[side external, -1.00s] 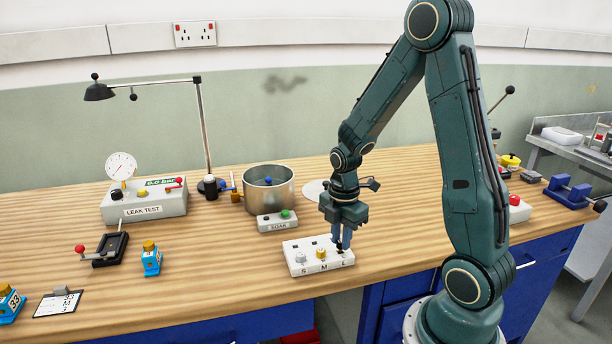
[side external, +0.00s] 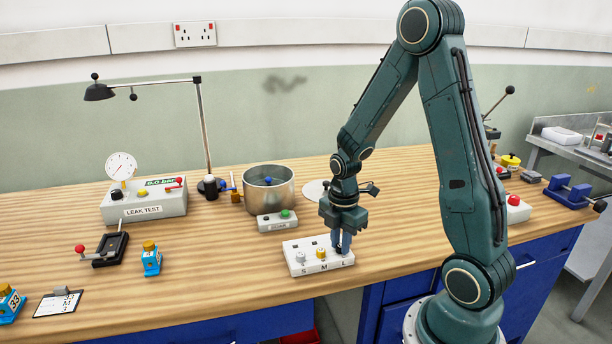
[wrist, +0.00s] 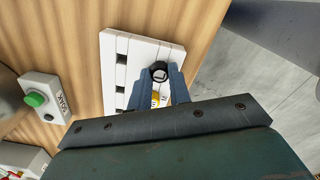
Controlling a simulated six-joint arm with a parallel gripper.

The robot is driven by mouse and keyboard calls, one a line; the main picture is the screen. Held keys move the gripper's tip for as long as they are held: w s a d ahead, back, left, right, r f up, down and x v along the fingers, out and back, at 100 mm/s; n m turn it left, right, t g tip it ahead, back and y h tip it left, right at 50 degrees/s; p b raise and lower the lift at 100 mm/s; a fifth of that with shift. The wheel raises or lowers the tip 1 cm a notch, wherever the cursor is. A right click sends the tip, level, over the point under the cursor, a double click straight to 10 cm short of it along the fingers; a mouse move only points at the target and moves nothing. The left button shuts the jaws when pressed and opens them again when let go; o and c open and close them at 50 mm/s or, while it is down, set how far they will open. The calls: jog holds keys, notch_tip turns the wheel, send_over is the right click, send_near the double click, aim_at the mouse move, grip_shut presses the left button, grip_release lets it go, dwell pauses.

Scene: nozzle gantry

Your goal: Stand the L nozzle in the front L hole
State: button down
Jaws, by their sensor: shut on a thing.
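The white block (side external: 318,266) marked S, M and L stands near the bench's front edge. My gripper (side external: 341,248) points down over its L end, with its fingers low at the block. In the wrist view the fingers are shut on the dark L nozzle (wrist: 159,72), which has a pale top. The nozzle looks upright at the front row, but its lower end is hidden, so I cannot tell how deep it sits. A pale nozzle (side external: 300,257) stands at front S and a yellow nozzle (side external: 320,254) at front M. Dark openings show in the back row.
The leak tester (side external: 145,203) and a blue valve (side external: 151,260) are to the left. The bench between the valve and block is clear.

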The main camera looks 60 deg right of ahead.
jog(key=shift+f, duration=0.1)
jog(key=c, duration=1.2)
grip_release()
jog(key=shift+r, duration=3.5)
jog(key=shift+a+r, duration=0.25)
jog(key=shift+r, duration=0.15)
jog(key=s+a+r+m+t, duration=0.5)
jog(key=s+a+r+m, duration=0.5)
jog(key=a+r+m, duration=0.3)
jog(key=shift+r+m+t, duration=0.3)
jog(key=shift+r+m, duration=0.4)
jog(key=shift+r, duration=0.1)
